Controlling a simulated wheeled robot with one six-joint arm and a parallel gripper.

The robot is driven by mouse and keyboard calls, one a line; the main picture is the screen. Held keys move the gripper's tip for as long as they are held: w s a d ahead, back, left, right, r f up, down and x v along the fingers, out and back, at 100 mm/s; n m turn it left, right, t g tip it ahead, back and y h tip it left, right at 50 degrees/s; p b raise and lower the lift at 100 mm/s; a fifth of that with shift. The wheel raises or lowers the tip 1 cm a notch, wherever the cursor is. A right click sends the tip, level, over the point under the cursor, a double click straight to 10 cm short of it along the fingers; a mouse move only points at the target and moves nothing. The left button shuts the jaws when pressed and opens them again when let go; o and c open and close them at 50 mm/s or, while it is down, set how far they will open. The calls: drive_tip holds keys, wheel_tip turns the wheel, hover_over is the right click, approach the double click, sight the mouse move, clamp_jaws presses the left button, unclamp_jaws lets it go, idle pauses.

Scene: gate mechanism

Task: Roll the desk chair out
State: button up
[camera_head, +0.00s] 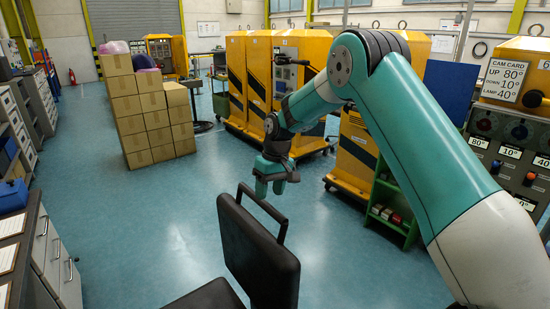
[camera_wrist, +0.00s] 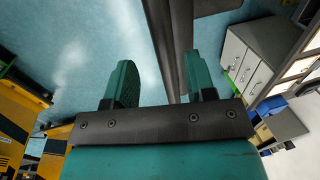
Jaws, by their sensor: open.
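The black desk chair (camera_head: 262,252) stands at the bottom centre of the head view, with its backrest upright and part of its seat cut off by the frame edge. A dark handle bar (camera_head: 262,203) rises from the top of the backrest. My gripper (camera_head: 270,187) is open just beyond this bar, pointing down. In the wrist view my two teal fingers (camera_wrist: 160,80) are spread apart. A dark bar (camera_wrist: 172,45) of the chair runs between them, closer to the right finger. I cannot tell whether they touch. The chair's wheels are hidden.
Stacked cardboard boxes (camera_head: 150,115) stand at the back left, and grey drawer cabinets (camera_head: 50,255) line the left. Yellow machine cabinets (camera_head: 250,80), a green shelf (camera_head: 390,205) and a control panel (camera_head: 515,140) are on the right. Blue floor (camera_head: 140,220) left of the chair is clear.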

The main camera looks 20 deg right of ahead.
wheel_tip(320, 180, up, 14)
drive_tip(key=d, duration=0.2)
drive_tip(key=shift+w+d+f, duration=0.2)
drive_tip(key=shift+w+d, duration=0.1)
drive_tip(key=shift+d, duration=0.05)
idle(0.3)
